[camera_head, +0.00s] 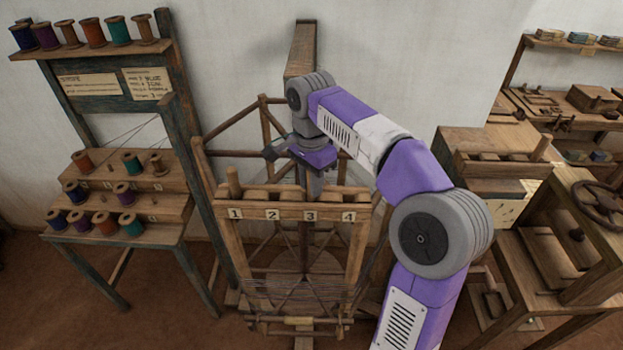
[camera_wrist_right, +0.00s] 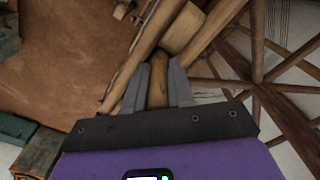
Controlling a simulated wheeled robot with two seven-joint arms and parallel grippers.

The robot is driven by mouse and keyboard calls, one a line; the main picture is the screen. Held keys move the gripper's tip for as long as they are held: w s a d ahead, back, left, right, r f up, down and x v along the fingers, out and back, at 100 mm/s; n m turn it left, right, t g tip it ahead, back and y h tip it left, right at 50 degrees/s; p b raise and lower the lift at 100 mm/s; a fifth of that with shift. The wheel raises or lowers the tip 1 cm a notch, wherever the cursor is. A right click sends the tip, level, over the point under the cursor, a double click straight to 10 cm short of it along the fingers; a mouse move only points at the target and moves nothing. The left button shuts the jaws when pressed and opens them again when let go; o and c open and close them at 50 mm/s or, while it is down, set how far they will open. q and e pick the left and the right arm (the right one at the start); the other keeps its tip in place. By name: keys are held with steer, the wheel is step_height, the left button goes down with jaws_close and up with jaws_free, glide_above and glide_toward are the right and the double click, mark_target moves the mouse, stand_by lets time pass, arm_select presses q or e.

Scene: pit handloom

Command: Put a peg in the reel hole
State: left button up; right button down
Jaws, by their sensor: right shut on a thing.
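The wooden reel frame stands in the middle of the head view, with a front rail (camera_head: 258,212) marked 1, 2, 3 and 4. One upright peg (camera_head: 234,181) stands in the rail at number 1. My right gripper (camera_head: 313,185) points down over the rail, behind number 3. In the right wrist view its two grey fingers (camera_wrist_right: 158,90) are shut on a brown wooden peg (camera_wrist_right: 158,88). The lower end of this peg and the hole beneath it are hidden, so I cannot tell whether it is in a hole. My left gripper is not in view.
A rack (camera_head: 120,238) with several thread spools stands on the left. A wooden cabinet (camera_head: 490,165) with a short upright peg (camera_head: 541,148) stands to the right. A bench with a spoked wheel (camera_head: 600,205) is at the far right. Beams of the reel surround my gripper.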

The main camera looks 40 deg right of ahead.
steer(key=shift+f, duration=0.25)
steer(key=c, duration=0.9)
jaws_free()
steer(key=shift+o, duration=0.4)
steer(key=o, duration=0.3)
steer(key=shift+o, duration=0.2)
step_height(320, 180, up, 5)
steer(key=p, duration=0.5)
steer(key=shift+r+p, duration=0.85)
steer(key=shift+r, duration=0.2)
